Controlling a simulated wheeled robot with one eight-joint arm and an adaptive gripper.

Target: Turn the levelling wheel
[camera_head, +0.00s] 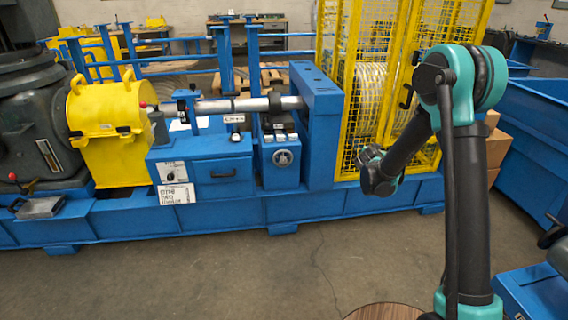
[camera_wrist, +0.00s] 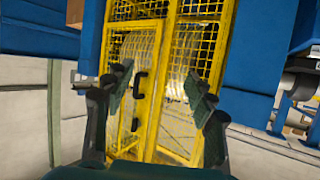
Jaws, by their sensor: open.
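I cannot tell for sure which part is the levelling wheel. A round grey dial or small wheel (camera_head: 283,158) is on the front of a small blue box on the machine. A dark round part (camera_head: 552,235), perhaps a handwheel, shows at the right edge above other blue equipment. My gripper (camera_wrist: 162,88) is open and empty, with its two fingers apart in the wrist view. In the head view the end of my arm (camera_head: 378,172) is in front of the yellow cage, right of the dial and apart from it.
The yellow mesh cage (camera_wrist: 190,50) with a black handle fills the middle of the wrist view. The blue machine base (camera_head: 220,213) runs across the head view. A yellow housing (camera_head: 110,130) stands at the left. Bare floor (camera_head: 250,275) lies in front.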

